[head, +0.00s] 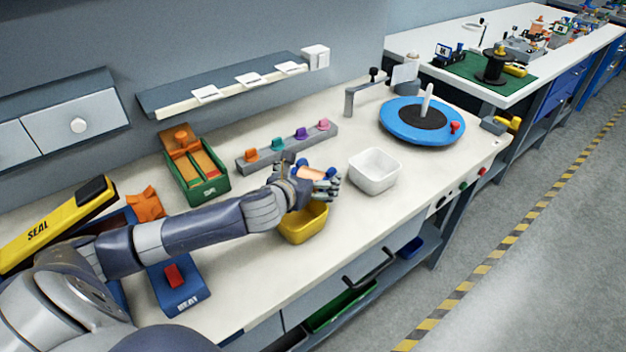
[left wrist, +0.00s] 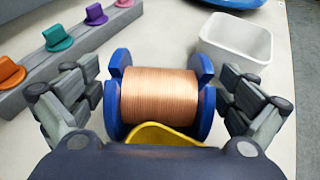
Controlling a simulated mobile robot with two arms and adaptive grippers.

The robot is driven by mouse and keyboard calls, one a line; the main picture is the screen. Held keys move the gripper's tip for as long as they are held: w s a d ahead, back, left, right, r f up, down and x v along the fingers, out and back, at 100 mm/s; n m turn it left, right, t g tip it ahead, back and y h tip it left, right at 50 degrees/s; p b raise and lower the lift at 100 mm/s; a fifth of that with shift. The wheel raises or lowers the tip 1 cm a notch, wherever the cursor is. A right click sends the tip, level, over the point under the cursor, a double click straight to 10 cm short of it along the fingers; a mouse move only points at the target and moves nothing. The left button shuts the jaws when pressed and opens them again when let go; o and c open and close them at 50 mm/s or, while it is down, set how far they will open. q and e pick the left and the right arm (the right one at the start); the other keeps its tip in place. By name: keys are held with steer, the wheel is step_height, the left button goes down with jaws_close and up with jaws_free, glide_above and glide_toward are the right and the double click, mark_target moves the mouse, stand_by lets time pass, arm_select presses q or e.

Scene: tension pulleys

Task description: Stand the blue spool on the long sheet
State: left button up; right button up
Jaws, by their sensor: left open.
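The blue spool, with blue flanges and copper-coloured wire, shows in the left wrist view (left wrist: 160,97) and, partly covered, in the head view (head: 316,172). It is at the yellow bin (head: 303,230); whether it rests in it or on its rim I cannot tell. My left gripper (head: 325,186) is open around the spool, one finger beyond each flange, with gaps visible in the left wrist view. A green sheet (head: 462,70) lies on the far bench with a black spool (head: 494,67) on it; I cannot tell if it is the long sheet. My right gripper is out of view.
A white bin (head: 375,171) stands right of the yellow bin. A rail with coloured pegs (head: 288,149) lies behind it. A blue turntable (head: 422,121) is at the bench's right end. A green box (head: 196,182) and yellow sealer (head: 57,226) stand left.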

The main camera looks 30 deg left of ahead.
mark_target(314, 172)
arm_select(q)
steer(key=shift+w+f, duration=0.1)
steer(key=shift+w, duration=0.1)
steer(key=c, duration=1.9)
step_height(314, 172, up, 10)
steer(key=shift+r+p, duration=0.2)
steer(key=shift+p, duration=0.2)
steer(key=shift+m+h, duration=0.5)
steer(key=shift+h, duration=0.1)
steer(key=s+d+r, duration=0.2)
steer(key=d+r, duration=0.1)
steer(key=d, duration=0.1)
steer(key=s+d+r, duration=0.3)
steer(key=d, duration=0.2)
steer(key=s+d+r, duration=0.3)
steer(key=d, duration=0.1)
steer(key=shift+s+d+r, duration=0.1)
steer(key=shift+d+r, duration=0.25)
